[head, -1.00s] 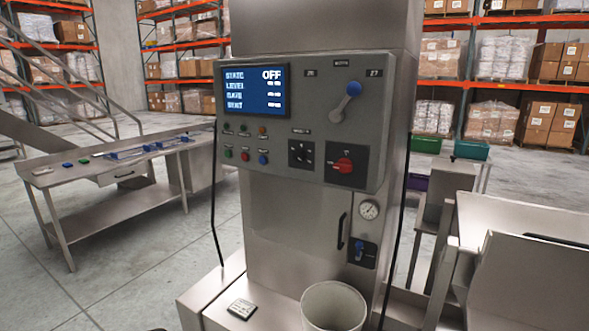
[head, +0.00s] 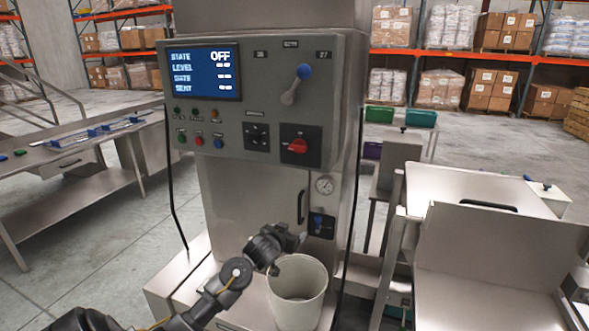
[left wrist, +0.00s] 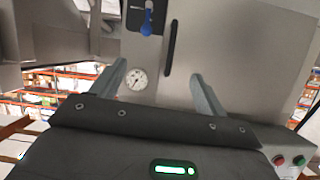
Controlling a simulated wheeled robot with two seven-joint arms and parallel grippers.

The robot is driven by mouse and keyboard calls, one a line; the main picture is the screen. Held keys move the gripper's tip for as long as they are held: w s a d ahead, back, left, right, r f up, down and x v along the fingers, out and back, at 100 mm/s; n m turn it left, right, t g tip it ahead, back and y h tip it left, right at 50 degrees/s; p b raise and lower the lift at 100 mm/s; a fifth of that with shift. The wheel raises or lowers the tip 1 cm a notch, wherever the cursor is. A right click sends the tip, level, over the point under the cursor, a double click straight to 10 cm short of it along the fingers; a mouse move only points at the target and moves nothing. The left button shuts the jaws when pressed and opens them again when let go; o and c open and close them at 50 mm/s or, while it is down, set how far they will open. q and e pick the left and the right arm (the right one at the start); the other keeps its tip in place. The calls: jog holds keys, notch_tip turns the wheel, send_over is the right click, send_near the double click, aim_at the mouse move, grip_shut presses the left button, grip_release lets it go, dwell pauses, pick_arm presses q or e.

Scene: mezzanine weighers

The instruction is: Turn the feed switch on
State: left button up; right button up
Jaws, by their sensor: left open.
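The grey control panel (head: 232,110) has a screen (head: 203,72) reading STATE OFF. It carries a red rotary switch (head: 298,146), a black selector knob (head: 256,136), several small buttons and a blue-knobbed lever (head: 296,84) tilted up right. Below are a gauge (head: 324,185) and a blue handle on a black plate (head: 318,222). I cannot read which one is the feed switch. My left gripper (head: 298,243) is open and empty, low before the cabinet, apart from the panel. In the left wrist view its fingers (left wrist: 162,82) spread before the gauge (left wrist: 137,79) and blue handle (left wrist: 147,24). My right gripper is out of view.
A pale bucket (head: 298,292) stands right below my left gripper. A black door handle (head: 301,207) sticks out of the cabinet. A steel bench (head: 80,190) stands left, and a steel hopper (head: 500,250) stands close on the right.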

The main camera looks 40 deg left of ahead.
pick_arm(q)
notch_tip(320, 180, up, 16)
jog(key=s+r+t+y, duration=0.1)
jog(key=t, duration=0.1)
jog(key=n+t+p, duration=0.1)
jog(key=t, duration=0.1)
send_near(296, 149)
jog(key=shift+y, duration=0.3)
jog(key=p+x, duration=0.2)
jog(key=x, duration=0.6)
jog(key=shift+w+f, duration=0.1)
jog(key=shift+w, duration=0.25)
jog(key=c, duration=1)
